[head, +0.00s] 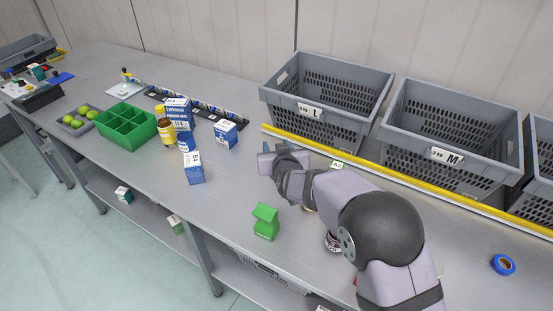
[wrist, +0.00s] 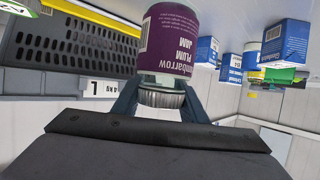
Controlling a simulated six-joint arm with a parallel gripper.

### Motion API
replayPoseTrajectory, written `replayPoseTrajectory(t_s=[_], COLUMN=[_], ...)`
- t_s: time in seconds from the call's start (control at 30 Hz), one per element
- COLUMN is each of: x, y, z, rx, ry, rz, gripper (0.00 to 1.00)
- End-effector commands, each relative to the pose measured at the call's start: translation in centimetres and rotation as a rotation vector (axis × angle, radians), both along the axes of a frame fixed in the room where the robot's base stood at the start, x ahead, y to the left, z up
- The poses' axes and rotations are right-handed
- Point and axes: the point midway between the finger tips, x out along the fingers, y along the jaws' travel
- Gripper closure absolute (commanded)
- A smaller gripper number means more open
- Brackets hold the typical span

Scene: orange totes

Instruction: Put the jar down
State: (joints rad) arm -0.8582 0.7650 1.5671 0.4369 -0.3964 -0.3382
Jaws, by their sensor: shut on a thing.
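The jar (wrist: 168,42) is a plum jam jar with a purple label and a ribbed, light metal lid. In the wrist view it shows at the top centre, its label upside down. My gripper (wrist: 161,98) is shut on its lid, one finger on each side. In the head view my gripper (head: 267,148) is over the table in front of the crate marked L, and the jar is hidden behind it and my wrist. Whether the jar's base touches the table I cannot tell.
Grey crates marked L (head: 325,115) and M (head: 450,145) stand behind a yellow rail (head: 345,157). Blue boxes (head: 194,168) and a green divided tray (head: 124,128) are to the left. A green block (head: 265,221) and another dark jar (head: 333,242) stand near my arm. Table between boxes and gripper is clear.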

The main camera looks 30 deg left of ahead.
Motion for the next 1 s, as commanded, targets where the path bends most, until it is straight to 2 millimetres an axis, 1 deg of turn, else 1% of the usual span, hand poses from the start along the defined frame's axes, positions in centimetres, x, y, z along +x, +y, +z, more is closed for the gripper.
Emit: replayPoseTrajectory(t_s=[0.03,0.1,0.37,0.47,0.57,0.63,0.67,0.83,0.87,1.0], x=[0.1,0.1,0.0,0.1,0.1,0.1,0.1,0.1,0.3,1.9], y=[0.1,0.0,0.1,0.0,0.1,0.1,0.1,0.1,-0.2,-2.8], z=[0.7,1.2,1.7,2.2,3.5,4.8,4.8,7.1,7.2,7.1], rx=[0.004,0.004,0.003,0.004,0.006,0.009,0.006,0.007,0.007,0.003], ry=[-0.004,-0.004,-0.004,-0.004,-0.007,-0.007,-0.006,-0.006,-0.004,-0.002], rz=[0.0,0.0,0.001,0.0,-0.001,0.0,0.0,0.0,-0.009,-0.084], gripper=[0.94,0.94,0.94,0.94,0.94,0.94,0.94,0.94,0.94,0.94])
